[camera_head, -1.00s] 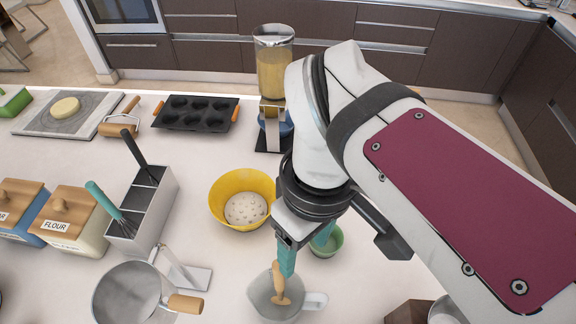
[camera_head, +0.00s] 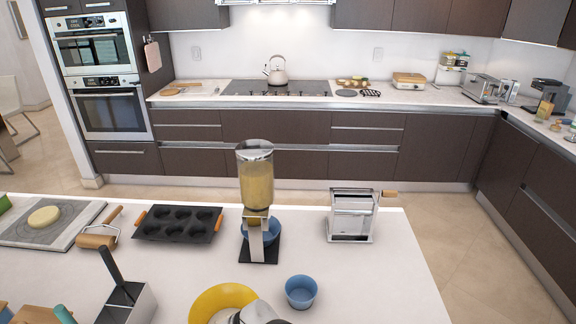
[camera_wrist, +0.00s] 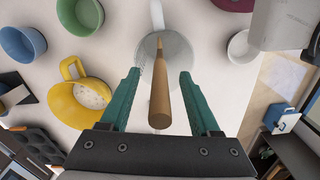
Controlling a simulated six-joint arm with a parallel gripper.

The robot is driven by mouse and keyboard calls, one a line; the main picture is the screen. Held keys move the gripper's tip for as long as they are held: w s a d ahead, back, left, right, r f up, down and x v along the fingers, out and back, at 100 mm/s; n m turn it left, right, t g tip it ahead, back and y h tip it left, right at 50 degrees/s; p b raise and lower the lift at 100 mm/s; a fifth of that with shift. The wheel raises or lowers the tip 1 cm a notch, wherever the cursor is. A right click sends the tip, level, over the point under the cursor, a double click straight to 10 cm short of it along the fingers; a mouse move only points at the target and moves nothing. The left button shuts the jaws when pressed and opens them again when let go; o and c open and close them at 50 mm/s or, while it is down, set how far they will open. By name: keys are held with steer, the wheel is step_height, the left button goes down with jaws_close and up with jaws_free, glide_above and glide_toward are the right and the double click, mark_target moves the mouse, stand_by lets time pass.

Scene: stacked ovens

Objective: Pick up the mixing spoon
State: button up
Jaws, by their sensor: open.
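The mixing spoon (camera_wrist: 160,98), wooden with a thick handle, stands in a clear jug (camera_wrist: 178,62) in the wrist view. Its handle end points toward the camera and its lower end is inside the jug. My gripper (camera_wrist: 160,78) is open, with one teal finger on each side of the spoon. Gaps show between the handle and both fingers in the picture; the depth between them is hard to tell. The head view shows neither spoon, jug nor fingers.
A white bowl (camera_wrist: 240,47) is at right. In the head view, a dispenser (camera_head: 256,180) stands on the white counter (camera_head: 395,270).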

jaws_close()
steer(key=shift+r, duration=0.2)
stand_by(0.3)
